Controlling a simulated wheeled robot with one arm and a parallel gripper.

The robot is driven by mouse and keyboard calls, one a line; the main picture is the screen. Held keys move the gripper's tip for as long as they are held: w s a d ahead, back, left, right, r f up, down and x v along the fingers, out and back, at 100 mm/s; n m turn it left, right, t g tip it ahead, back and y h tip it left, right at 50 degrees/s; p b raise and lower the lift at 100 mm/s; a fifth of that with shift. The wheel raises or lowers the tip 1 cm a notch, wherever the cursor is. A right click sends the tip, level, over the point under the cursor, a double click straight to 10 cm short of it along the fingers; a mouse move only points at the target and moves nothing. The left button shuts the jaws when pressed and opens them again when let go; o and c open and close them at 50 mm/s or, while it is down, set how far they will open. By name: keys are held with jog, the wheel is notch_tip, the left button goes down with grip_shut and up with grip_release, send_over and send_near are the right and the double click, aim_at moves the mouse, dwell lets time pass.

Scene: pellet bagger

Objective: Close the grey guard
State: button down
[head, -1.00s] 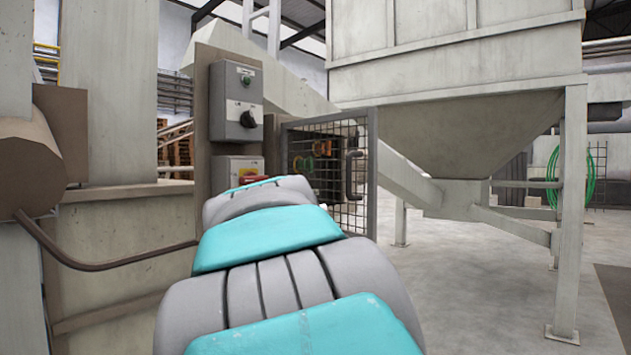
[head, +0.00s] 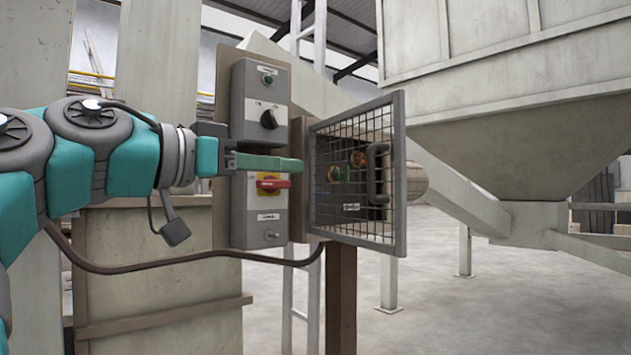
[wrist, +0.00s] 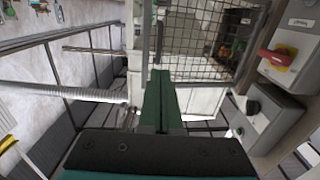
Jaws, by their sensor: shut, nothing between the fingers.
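The grey guard (head: 400,180) is a framed wire-mesh door with a dark bar handle (head: 378,180). It stands swung out at an angle, its free right edge towards me and its left edge by the control boxes. Coloured fittings show through its mesh. My gripper (head: 298,165) comes in from the left, shut and empty, its green fingers pointing right in front of the control boxes. The fingertips are just left of the guard's left edge; I cannot tell whether they touch it. In the wrist view the shut fingers (wrist: 160,76) lie below the mesh guard (wrist: 222,38).
An upper grey control box (head: 258,100) with a black knob and a lower box with a red switch (head: 271,183) stand directly behind my gripper. A dark post (head: 341,300) stands below the guard. A hopper (head: 520,150) is at right. Floor between is open.

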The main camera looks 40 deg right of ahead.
aim_at(369, 172)
jog(key=d, duration=0.9)
jog(key=d+b, duration=0.1)
jog(key=d, duration=0.4)
jog(key=shift+w+f, duration=0.1)
jog(key=shift+w, duration=0.2)
